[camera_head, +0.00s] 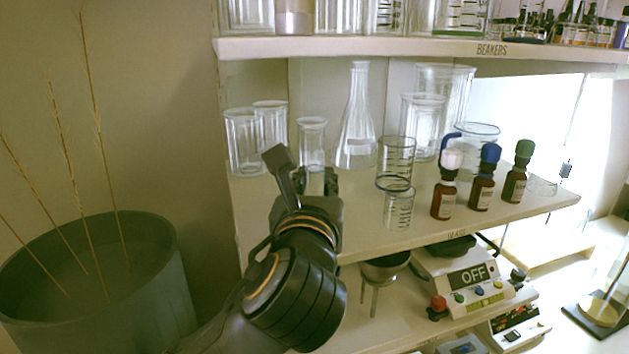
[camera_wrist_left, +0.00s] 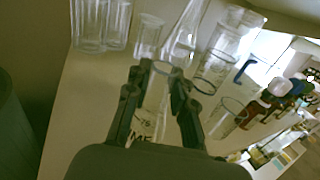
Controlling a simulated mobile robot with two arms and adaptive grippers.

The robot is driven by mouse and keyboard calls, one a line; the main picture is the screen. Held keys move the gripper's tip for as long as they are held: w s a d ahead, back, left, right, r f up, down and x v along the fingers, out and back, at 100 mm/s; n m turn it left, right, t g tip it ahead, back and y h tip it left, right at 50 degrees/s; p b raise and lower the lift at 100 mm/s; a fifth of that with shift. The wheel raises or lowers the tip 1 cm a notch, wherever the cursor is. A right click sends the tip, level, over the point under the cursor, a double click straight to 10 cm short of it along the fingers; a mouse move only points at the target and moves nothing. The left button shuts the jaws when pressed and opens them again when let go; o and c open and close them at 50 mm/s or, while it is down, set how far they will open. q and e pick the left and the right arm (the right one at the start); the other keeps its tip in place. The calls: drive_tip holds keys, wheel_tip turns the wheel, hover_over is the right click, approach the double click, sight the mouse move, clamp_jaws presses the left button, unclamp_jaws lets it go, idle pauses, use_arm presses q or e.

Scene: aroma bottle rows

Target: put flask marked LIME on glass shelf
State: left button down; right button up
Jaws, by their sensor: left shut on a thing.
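My left gripper (camera_head: 306,172) is over the left part of the glass shelf (camera_head: 365,228), whose front edge carries a small label reading GLASS. In the left wrist view the gripper (camera_wrist_left: 158,80) is shut on a clear glass flask (camera_wrist_left: 156,98). Letters that look like "ME" show low on the flask, and the rest of its marking is hidden by the gripper. In the head view my gripper mostly hides the flask. I cannot tell whether its base touches the shelf. My right gripper is not in view.
Clear jars (camera_head: 245,142), a small glass cylinder (camera_head: 312,145) and a conical flask (camera_head: 357,125) stand behind my gripper. Beakers (camera_head: 398,208) and dropper bottles (camera_head: 445,197) stand to the right. The upper shelf edge (camera_head: 400,47) hangs above. Free shelf shows along the front left.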

use_arm(q)
drive_tip(key=c, duration=1.4)
unclamp_jaws()
drive_tip(key=shift+f, duration=0.15)
drive_tip(key=shift+o, duration=1.4)
drive_tip(key=shift+w, duration=0.15)
drive_tip(key=shift+s, duration=0.3)
drive_tip(key=s, duration=1.1)
drive_tip(key=shift+s+a, duration=0.2)
drive_tip(key=shift+a, duration=0.25)
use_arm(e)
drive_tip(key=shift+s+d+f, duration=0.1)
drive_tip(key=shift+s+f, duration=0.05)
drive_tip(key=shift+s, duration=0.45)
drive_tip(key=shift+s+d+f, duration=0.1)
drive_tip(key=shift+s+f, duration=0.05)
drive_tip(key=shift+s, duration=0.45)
